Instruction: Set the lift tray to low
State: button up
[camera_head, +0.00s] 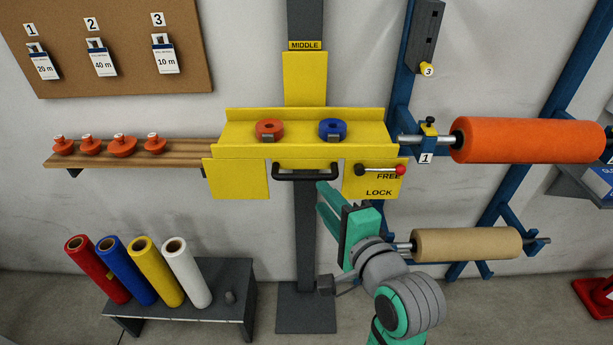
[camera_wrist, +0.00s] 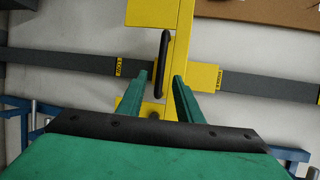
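The yellow lift tray (camera_head: 228,130) sits across the grey column (camera_head: 305,228), below a MIDDLE label (camera_head: 305,45). A black bar handle (camera_head: 305,176) is on the tray's front, also in the wrist view (camera_wrist: 164,62). A lever with a red knob (camera_head: 400,170) lies level beside the word FREE; LOCK is printed below. My gripper (camera_head: 324,196) is open, below and right of the handle. In the wrist view its two green fingers (camera_wrist: 160,78) are apart, with the handle showing between and beyond their tips. I cannot tell whether they touch it. A LOW label (camera_wrist: 118,67) shows on the column.
The tray carries an orange roll (camera_head: 269,128) and a blue roll (camera_head: 333,127). A wooden shelf (camera_head: 180,152) with orange pieces is at left. A low bench (camera_head: 215,310) holds several coloured rolls. Blue racks with a large orange roll (camera_head: 530,140) and tan roll (camera_head: 465,243) stand right.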

aim_at(308, 179)
jog(key=x, duration=1)
jog(key=shift+w+a, duration=0.2)
jog(key=shift+a, duration=0.1)
grip_shut()
